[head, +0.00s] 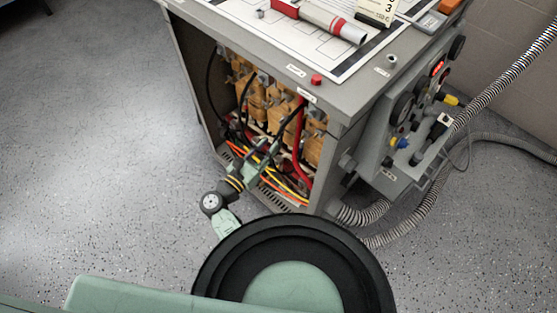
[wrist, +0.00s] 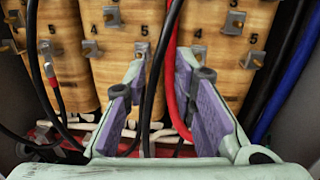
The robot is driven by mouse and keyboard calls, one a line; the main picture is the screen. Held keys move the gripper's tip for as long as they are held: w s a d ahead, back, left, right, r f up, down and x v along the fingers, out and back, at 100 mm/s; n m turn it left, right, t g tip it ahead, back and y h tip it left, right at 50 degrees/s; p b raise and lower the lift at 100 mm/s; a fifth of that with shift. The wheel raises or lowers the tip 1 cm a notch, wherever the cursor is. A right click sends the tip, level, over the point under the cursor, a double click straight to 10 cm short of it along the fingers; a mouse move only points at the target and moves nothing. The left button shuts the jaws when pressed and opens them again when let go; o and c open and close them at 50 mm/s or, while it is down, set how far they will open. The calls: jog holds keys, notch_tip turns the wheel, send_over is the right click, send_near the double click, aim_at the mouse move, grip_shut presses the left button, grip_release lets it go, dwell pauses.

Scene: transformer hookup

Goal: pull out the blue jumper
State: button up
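A blue cable (wrist: 292,82), the only blue lead I see in the wrist view, runs down the right edge beside a thick black cable (wrist: 268,65). Whether it is the blue jumper I cannot tell, and its ends are out of view. My gripper (wrist: 165,85) is open inside the cabinet, facing wooden coil blocks (wrist: 112,40) with numbered metal terminals. A black cable (wrist: 153,85) and a red cable (wrist: 173,90) pass between its fingers in the picture; contact is unclear. The blue cable is right of both fingers. In the head view my gripper (head: 264,152) reaches into the open cabinet front.
The grey cabinet (head: 345,112) has a top with a printed sheet and a red-and-white tool (head: 335,25). A side panel (head: 400,150) carries gauges and coloured plugs. Ribbed hoses (head: 420,215) lie on the right. The floor at left (head: 90,150) is clear.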

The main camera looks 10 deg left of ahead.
jog(key=m+g+h, duration=0.1)
jog(key=m+g, duration=0.1)
send_near(300, 146)
jog(key=b+x, duration=0.1)
jog(key=x, duration=1)
jog(key=shift+c, duration=0.5)
grip_shut()
jog(key=shift+a, duration=0.1)
